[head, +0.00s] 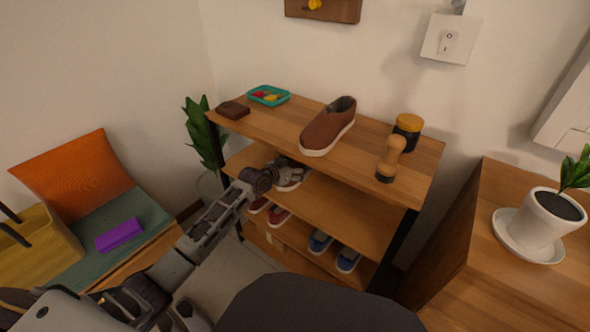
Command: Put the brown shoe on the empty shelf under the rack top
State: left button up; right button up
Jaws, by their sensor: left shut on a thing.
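The brown shoe (328,128) with a white sole stands upright on the wooden rack top (255,122), near its middle. The shelf under the rack top (345,210) is bare across its middle and right. At its left end is a dark grey shoe (293,177) with a pale sole, partly hidden by my left gripper. My left gripper (275,178) reaches in at the rack's left front, below the rack top, and is shut on the grey shoe; its fingertips are hard to make out. It is apart from the brown shoe. My right gripper is not in view.
The rack top also holds a brown wallet (233,110), a teal tray (269,95), a dark jar with yellow lid (407,131) and a wooden-handled brush (390,160). Lower down are red shoes (278,215) and blue shoes (347,260). A cabinet with a potted plant (540,219) stands right.

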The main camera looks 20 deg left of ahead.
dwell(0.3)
pick_arm(q)
jog(key=o, duration=1.4)
